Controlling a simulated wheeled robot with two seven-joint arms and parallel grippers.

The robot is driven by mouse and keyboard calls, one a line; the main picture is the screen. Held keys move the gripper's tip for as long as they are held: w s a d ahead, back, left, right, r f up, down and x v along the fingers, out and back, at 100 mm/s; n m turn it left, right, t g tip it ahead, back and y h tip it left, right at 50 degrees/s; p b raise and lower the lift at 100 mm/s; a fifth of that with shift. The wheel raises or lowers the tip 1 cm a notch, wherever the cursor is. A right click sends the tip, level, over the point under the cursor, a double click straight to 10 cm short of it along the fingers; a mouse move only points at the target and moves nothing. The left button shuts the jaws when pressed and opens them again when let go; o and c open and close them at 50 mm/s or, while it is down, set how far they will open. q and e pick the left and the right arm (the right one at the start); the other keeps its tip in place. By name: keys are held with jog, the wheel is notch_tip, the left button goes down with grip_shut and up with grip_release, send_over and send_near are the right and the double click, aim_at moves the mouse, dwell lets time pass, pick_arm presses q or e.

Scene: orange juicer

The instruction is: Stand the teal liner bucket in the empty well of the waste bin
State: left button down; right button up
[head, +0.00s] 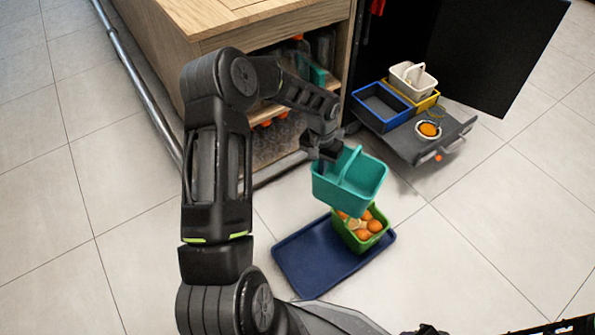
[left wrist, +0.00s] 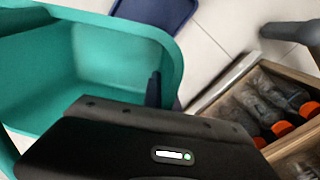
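The teal liner bucket (head: 338,190) hangs in the air with its handle up, slightly tilted, overlapping the green basket from the head camera. My left gripper (head: 328,150) is shut on it at its upper back left; the exact grip is partly hidden. In the left wrist view the teal bucket (left wrist: 95,30) fills the upper left, empty inside. The pulled-out waste bin (head: 442,150) stands at the upper right. Its blue-rimmed well (head: 381,106) looks empty. Its yellow-rimmed well (head: 428,103) has a white bucket (head: 413,80) in it.
A green basket of oranges (head: 349,238) stands on a dark blue tray (head: 300,262) on the floor. A small bowl (head: 428,130) sits on the bin's front ledge. The wooden cabinet (head: 240,20) and its shelf of bottles (left wrist: 270,105) are close to my left arm. Tiled floor is clear at right.

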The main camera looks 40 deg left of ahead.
pick_arm(q)
jog(key=w+d+r, duration=0.4)
jog(key=d+r, duration=0.4)
jog(key=r, duration=0.2)
jog(key=w+d+r+m, duration=0.1)
jog(key=w+d+r, duration=0.3)
jog(key=d+r, duration=0.4)
notch_tip(320, 180, up, 2)
jog(key=shift+w+d+r+m, duration=0.1)
jog(key=shift+w+d+m, duration=0.1)
jog(key=shift+w+m, duration=0.1)
